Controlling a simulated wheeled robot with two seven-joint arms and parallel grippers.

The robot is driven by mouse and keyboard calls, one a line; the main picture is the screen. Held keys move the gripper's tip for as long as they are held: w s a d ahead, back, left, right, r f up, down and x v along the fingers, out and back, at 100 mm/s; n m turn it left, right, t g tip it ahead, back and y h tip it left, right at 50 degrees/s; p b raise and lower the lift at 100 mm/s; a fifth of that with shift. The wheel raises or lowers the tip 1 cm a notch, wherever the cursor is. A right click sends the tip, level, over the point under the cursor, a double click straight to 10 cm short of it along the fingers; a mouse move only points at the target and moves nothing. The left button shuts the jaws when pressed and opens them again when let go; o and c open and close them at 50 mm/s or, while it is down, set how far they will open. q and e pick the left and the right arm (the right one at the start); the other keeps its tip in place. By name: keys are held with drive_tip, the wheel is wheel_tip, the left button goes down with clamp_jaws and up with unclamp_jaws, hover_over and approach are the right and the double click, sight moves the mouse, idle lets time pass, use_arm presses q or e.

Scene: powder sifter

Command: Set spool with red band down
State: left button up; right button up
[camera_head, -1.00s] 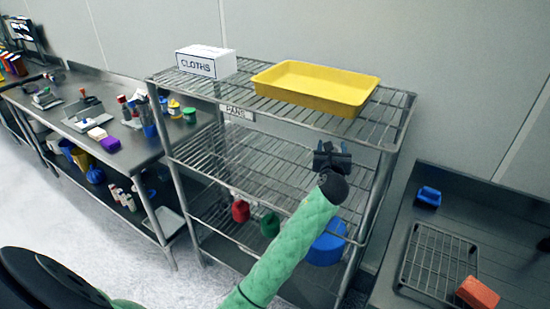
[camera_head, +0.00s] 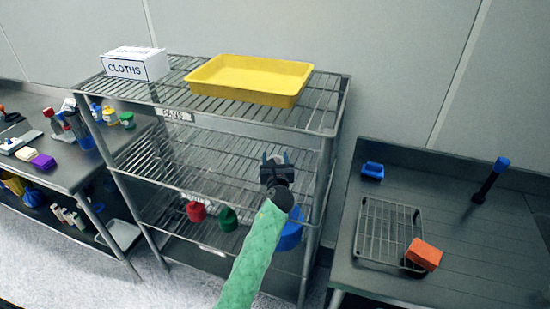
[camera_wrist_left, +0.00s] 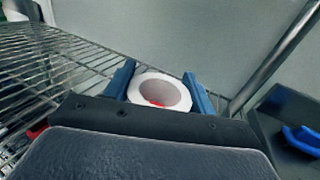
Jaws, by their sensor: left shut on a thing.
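My left gripper (camera_head: 275,162) is in front of the middle level of the wire shelf rack, on its right side, in the head view. In the left wrist view its blue fingers (camera_wrist_left: 160,88) are shut on a white hollow spool (camera_wrist_left: 138,86). A bit of red shows inside the spool's opening; its outer band is hidden. The spool cannot be made out in the head view, where the gripper hides it. My right gripper is not in view.
The wire rack (camera_head: 225,143) has a largely bare middle level. A yellow tray (camera_head: 250,78) and a CLOTHS box (camera_head: 135,65) stand on top. Red (camera_head: 196,211) and green (camera_head: 228,218) items and a blue container (camera_head: 290,234) are below. A sink counter (camera_head: 460,240) is at right.

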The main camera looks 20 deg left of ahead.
use_arm(q)
drive_tip(key=shift+w+a+f, duration=0.1)
drive_tip(key=o, duration=1.2)
drive_tip(key=shift+s+d, duration=0.2)
drive_tip(key=shift+s, duration=0.3)
drive_tip(key=shift+s+d+f+b, duration=0.15)
drive_tip(key=shift+s+d+b, duration=0.1)
drive_tip(key=shift+s+b, duration=0.3)
drive_tip(key=shift+b+v, duration=1.2)
drive_tip(key=shift+v, duration=3.75)
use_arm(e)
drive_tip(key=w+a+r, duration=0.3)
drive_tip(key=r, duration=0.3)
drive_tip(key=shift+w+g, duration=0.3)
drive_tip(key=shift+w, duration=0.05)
